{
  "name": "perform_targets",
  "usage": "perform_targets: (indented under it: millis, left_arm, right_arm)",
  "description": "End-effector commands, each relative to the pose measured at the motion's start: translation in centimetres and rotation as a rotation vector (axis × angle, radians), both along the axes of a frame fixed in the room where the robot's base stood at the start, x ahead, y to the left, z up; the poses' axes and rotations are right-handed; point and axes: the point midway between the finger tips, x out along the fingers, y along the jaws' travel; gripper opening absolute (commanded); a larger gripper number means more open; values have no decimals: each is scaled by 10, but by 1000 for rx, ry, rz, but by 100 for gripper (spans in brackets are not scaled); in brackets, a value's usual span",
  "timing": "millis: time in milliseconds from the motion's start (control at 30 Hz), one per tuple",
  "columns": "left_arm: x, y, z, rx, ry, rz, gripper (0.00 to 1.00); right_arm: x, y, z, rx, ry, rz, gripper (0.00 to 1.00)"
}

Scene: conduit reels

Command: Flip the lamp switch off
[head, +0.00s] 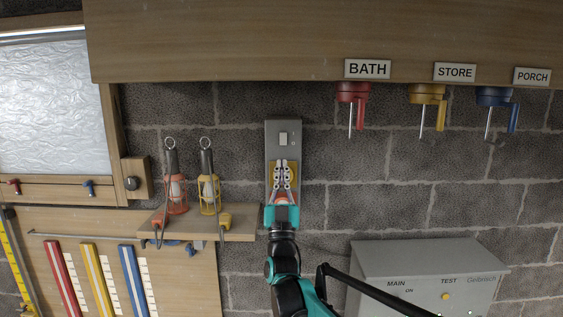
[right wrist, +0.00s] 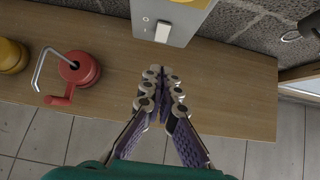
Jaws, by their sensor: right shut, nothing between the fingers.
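A grey switch plate (head: 270,150) is mounted on the dark block wall, with a pale rocker switch (head: 283,139) near its top. In the right wrist view the plate (right wrist: 185,12) is at the top, with the white rocker (right wrist: 162,32) beside small marks. My right gripper (head: 281,163) is shut and empty, pointing up just below the rocker and overlapping a yellow patch on the plate. In the right wrist view, its fingertips (right wrist: 161,72) are together, with a visible gap to the rocker. My left gripper is not in view.
Red (head: 352,92), yellow (head: 427,94) and blue (head: 494,97) cranked fittings hang at upper right. A grey box (head: 430,258) is at lower right.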

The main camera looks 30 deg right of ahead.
Motion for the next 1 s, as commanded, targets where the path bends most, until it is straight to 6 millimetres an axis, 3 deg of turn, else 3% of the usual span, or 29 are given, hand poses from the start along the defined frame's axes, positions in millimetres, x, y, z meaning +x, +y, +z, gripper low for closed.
perform_targets:
  millis: [100,333,1000]
  left_arm:
    - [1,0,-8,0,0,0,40]
    - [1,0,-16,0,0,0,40]
    - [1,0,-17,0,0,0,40]
  right_arm:
    - [-10,6,-24,1,1,1,0]
    - [-25,15,-50,0,0,0,0]
    - [-28,17,-55,0,2,1,0]
